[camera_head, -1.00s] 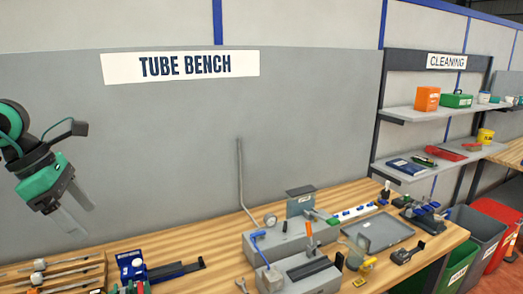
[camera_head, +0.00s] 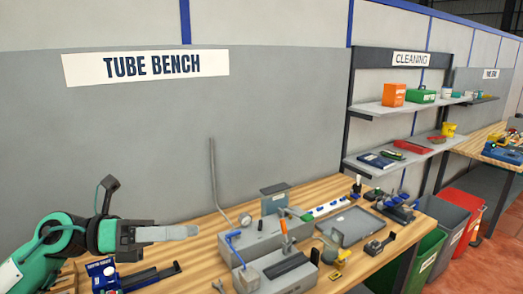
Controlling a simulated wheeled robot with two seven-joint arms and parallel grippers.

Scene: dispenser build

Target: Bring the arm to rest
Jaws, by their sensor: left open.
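My left arm comes in from the lower left in the head view. My left gripper (camera_head: 182,232) is over the left part of the wooden bench (camera_head: 205,222), with its fingers pointing right. The fingers overlap from this angle and nothing shows between them; it is open. My right gripper is not in view.
A blue device (camera_head: 140,278) lies below my left gripper. Grey blocks (camera_head: 262,238) with tools stand right of it. A grey tray (camera_head: 349,226) lies farther right. Bins (camera_head: 428,252) stand beyond the bench's right end. Shelves (camera_head: 405,104) hold boxes. The air before the wall is clear.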

